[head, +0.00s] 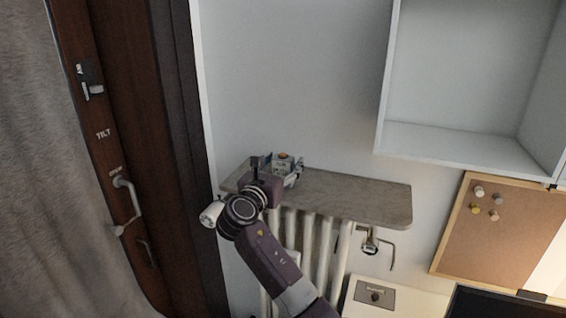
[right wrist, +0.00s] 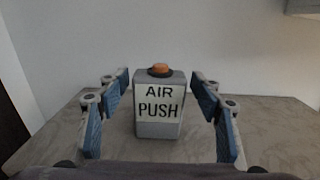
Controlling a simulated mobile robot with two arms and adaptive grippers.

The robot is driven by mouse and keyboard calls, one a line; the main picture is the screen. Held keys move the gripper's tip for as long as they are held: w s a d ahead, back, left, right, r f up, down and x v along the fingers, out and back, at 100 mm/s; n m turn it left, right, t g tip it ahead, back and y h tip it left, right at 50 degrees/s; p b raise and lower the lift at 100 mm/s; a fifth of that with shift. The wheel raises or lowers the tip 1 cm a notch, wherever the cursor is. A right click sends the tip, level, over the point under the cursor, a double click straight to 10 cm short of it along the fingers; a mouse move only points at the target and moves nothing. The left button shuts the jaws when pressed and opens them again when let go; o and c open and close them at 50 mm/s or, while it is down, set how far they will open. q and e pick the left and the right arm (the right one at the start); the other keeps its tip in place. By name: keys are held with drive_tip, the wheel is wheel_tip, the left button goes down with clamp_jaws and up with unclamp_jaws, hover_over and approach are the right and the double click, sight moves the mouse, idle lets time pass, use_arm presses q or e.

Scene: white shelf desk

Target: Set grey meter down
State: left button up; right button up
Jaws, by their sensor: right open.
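The grey meter (right wrist: 158,132) is a small upright box with an orange button on top and a white label reading "AIR PUSH". It stands on the grey stone-like shelf (right wrist: 60,140) in the right wrist view. In the head view the meter (head: 283,160) shows small at the shelf's (head: 350,195) left part, partly hidden by my right gripper (head: 276,172). In the right wrist view my right gripper (right wrist: 160,88) is open, its blue-padded fingers on both sides of the meter with a gap at each side. My left gripper is not in view.
A white radiator (head: 325,250) is under the shelf. The shelf's right part is bare. A white open cabinet (head: 450,145) hangs at upper right, above a cork board (head: 495,230). A dark wooden frame (head: 175,150) stands close at left.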

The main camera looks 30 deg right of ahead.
drive_tip(key=shift+r, duration=0.1)
drive_tip(key=b+v, duration=0.3)
drive_tip(key=v, duration=0.9)
drive_tip(key=shift+a, duration=0.15)
